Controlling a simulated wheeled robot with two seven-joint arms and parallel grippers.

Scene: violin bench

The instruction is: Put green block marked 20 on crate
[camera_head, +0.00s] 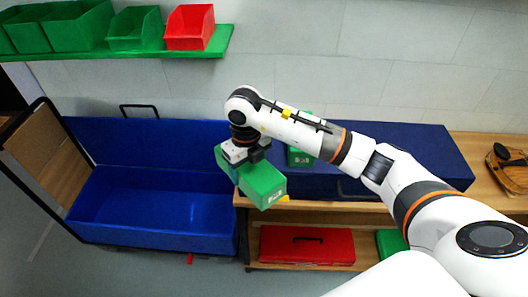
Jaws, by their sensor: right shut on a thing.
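My right gripper (245,153) is shut on a green block (264,184) and holds it tilted, in the air near the left end of the bench. A pale mark shows on the block's lower end, too small to read. A second green block (300,158) stands behind my right arm, partly hidden by it, against a long dark blue box (430,152) on the bench. A large open blue container (150,210) stands at left, its visible floor empty. I cannot tell which blue thing is the crate. My left gripper is not in view.
The wooden bench (330,205) has a red toolbox (306,246) and a green box (390,242) on its lower shelf. A violin (510,172) lies at the right end. A green wall shelf (215,43) holds green bins and a red bin (190,27).

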